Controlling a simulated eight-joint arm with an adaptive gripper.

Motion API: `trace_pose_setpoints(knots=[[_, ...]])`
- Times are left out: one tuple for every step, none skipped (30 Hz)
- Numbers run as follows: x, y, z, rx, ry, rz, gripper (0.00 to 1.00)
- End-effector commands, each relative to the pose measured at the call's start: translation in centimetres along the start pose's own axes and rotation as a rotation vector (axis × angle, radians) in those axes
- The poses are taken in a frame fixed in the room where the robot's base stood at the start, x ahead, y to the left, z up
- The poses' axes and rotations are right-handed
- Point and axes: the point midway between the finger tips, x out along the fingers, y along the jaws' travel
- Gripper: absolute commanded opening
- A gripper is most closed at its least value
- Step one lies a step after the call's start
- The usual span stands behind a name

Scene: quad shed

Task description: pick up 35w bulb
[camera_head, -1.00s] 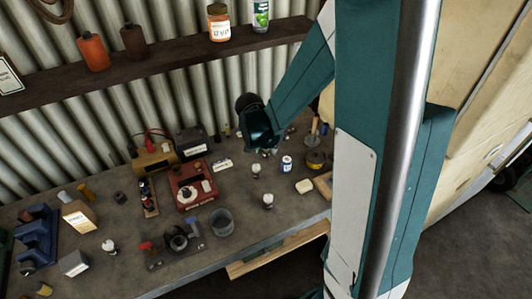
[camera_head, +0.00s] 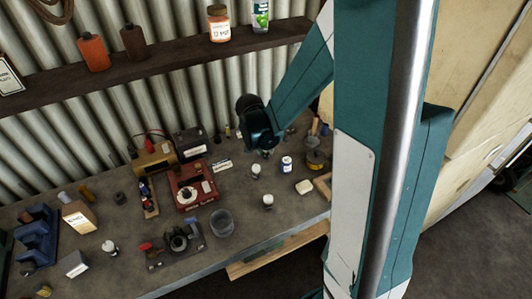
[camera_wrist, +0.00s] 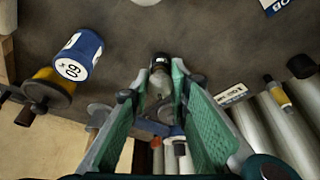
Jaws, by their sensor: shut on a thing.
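My gripper (camera_wrist: 153,90) shows in the wrist view with two green fingers. They are closed around a small bulb (camera_wrist: 159,82) with a dark base and a pale glassy body. No wattage can be read on it. In the head view my gripper is at the back right of the bench, mostly hidden behind my wrist, and the held bulb cannot be made out. Other white-topped, bulb-like pieces stand on the bench: one in the middle (camera_head: 256,171), one nearer the front edge (camera_head: 268,202), and one at the left (camera_head: 110,247). Their markings are too small to read.
A blue and white container marked 60 (camera_wrist: 77,55) and a yellow spool (camera_wrist: 48,87) stand near my gripper. A red box (camera_head: 190,187), a grey cup (camera_head: 221,223) and a yellow box (camera_head: 153,159) stand left. A corrugated wall backs the bench; a shelf (camera_head: 160,58) runs above.

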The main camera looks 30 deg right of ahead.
Motion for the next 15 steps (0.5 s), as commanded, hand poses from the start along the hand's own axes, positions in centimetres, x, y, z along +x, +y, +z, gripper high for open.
trace_pose_setpoints(knots=[[0.0,0.0,0.0,0.0,0.0,0.0,0.07],[0.0,0.0,0.0,0.0,0.0,0.0,0.07],[0.0,0.0,0.0,0.0,0.0,0.0,0.07],[0.0,0.0,0.0,0.0,0.0,0.0,0.07],[0.0,0.0,0.0,0.0,0.0,0.0,0.07],[-0.1,0.0,0.0,0.0,0.0,0.0,0.07],[-0.1,0.0,-0.1,0.0,0.0,0.0,0.07],[-0.2,0.0,-0.1,0.0,0.0,0.0,0.07],[-0.3,0.0,-0.1,0.0,0.0,0.0,0.07],[-0.4,0.0,-0.2,0.0,0.0,0.0,0.07],[-0.5,0.0,-0.2,0.0,0.0,0.0,0.07],[-0.7,0.0,-0.3,0.0,0.0,0.0,0.07],[-0.9,0.0,-0.4,0.0,0.0,0.0,0.07],[-1.1,0.0,-0.5,0.0,0.0,0.0,0.07],[-1.3,0.0,-0.6,0.0,0.0,0.0,0.07]])
